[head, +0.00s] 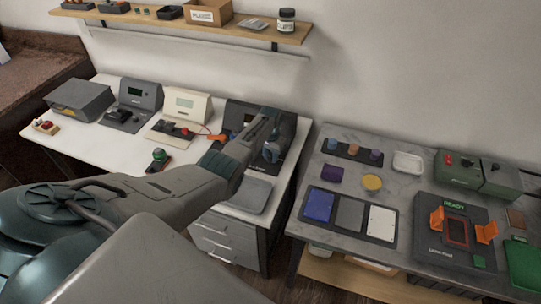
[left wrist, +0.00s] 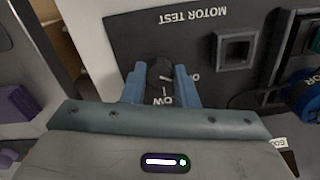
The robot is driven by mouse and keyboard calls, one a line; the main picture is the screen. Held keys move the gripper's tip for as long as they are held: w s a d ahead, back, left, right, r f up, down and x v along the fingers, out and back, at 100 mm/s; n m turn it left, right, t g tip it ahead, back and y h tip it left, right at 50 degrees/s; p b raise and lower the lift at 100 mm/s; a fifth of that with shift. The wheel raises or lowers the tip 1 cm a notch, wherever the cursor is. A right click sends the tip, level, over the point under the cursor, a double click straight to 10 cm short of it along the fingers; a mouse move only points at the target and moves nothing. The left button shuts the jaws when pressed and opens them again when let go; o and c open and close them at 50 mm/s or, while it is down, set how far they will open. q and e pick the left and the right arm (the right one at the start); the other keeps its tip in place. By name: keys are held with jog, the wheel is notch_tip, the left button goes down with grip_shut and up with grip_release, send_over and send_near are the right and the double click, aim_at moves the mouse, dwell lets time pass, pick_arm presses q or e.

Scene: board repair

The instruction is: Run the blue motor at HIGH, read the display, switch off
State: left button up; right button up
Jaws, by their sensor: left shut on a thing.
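The dark motor test panel (left wrist: 195,32) fills much of the left wrist view, with its lettering upside down. My left gripper (left wrist: 160,80) has its two blue-grey fingers on either side of a black selector knob (left wrist: 159,72) and is shut on it. A partly covered label ending in "OW" shows beside the knob. Its exact setting is hard to tell. The blue motor (left wrist: 306,96) is cut off at the right edge. In the head view my left arm covers most of the dark test station (head: 238,112). My right gripper is not in view.
A square socket or switch (left wrist: 235,48) sits beside the knob, and a cut-off green-lit part (left wrist: 314,40) lies at the edge. Other bench units (head: 186,104) stand left on the white table. A grey-topped table (head: 405,185) with pads and parts stands right.

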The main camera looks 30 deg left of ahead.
aim_at(270, 158)
pick_arm(q)
jog(key=o, duration=1)
jog(key=shift+r, duration=0.6)
notch_tip(270, 158, up, 10)
jog(key=shift+f+b, duration=0.1)
jog(key=shift+b, duration=0.2)
